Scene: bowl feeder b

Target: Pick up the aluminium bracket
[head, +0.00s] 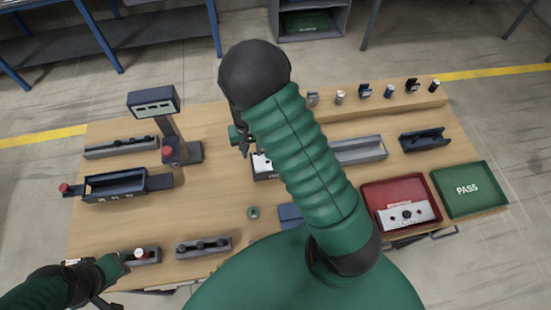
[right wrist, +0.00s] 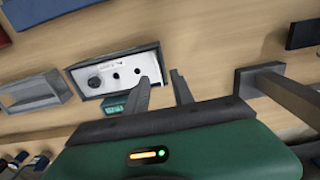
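A silver aluminium bracket (right wrist: 118,68) with a dark round knob and holes sits in a dark rectangular fixture (right wrist: 83,67) in the right wrist view. In the head view this bracket (head: 262,163) is mostly hidden behind my right arm. Another silver bracket (head: 408,215) lies in the red tray (head: 373,191).
A post with a display (head: 153,103) stands left of my right gripper. A grey open bin (head: 360,150) is right of my arm, and a green PASS tray (head: 467,189) is at the right. Small parts line the raised back ledge (head: 419,98).

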